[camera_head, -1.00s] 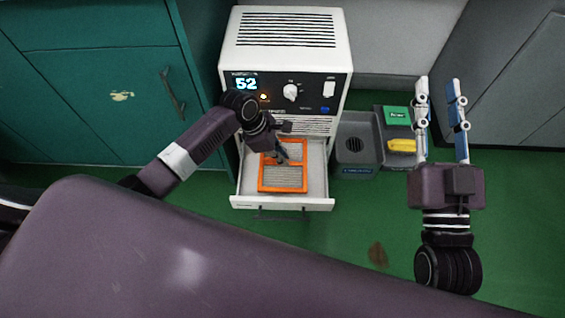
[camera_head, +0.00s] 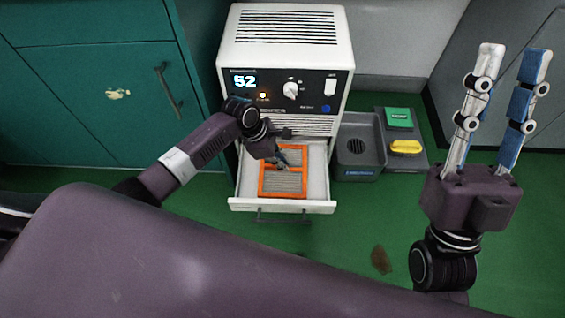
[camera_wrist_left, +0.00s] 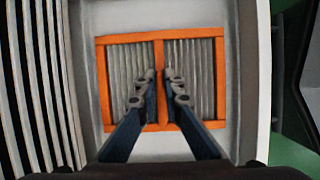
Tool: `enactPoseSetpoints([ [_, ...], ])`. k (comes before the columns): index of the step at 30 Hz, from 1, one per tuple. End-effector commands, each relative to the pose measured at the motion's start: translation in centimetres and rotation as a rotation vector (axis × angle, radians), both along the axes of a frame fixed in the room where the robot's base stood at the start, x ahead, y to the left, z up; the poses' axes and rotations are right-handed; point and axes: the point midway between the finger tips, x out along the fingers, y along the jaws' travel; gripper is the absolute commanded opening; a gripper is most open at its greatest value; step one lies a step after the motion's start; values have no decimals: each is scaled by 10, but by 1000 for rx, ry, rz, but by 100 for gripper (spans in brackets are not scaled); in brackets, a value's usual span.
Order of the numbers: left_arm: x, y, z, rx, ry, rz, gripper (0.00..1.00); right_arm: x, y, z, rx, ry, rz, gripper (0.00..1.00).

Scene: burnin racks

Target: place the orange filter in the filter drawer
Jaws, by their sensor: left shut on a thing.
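The orange filter (camera_head: 283,195) has an orange frame, grey pleats and a middle bar. It lies flat within the walls of the open white filter drawer (camera_head: 250,206); whether it touches the floor is hard to tell. My left gripper (camera_head: 280,158) is above it. In the left wrist view, the filter (camera_wrist_left: 130,39) is square to the drawer (camera_wrist_left: 245,70). My left gripper (camera_wrist_left: 158,76) is shut on its middle bar, one finger on each side. My right gripper (camera_head: 514,56) is open and empty, fingers apart, at the right.
The white machine (camera_head: 285,50) with a lit 52 display stands behind the drawer. A grey tray (camera_head: 340,170) and a pad with a green box (camera_head: 398,117) and yellow object (camera_head: 405,147) lie right of it. Teal cabinets (camera_head: 70,90) stand left. Green floor is open in front.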

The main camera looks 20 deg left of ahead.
Motion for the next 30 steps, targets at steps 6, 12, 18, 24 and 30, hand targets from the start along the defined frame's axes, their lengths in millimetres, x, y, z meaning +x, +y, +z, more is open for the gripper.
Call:
enactPoseSetpoints([
  [6,0,0,-1,0,0,0,14,3,1,-2,-5,13,-1,28],
  [12,0,0,-1,0,0,0,25,3,1,-2,-4,13,0,28],
  [18,0,0,-1,0,0,0,25,2,1,-2,-4,12,0,28],
  [24,-1,3,9,0,0,0,25,17,3,-9,-27,89,-6,28],
  [30,-4,9,25,0,1,0,25,51,8,-38,-87,288,-17,28],
])
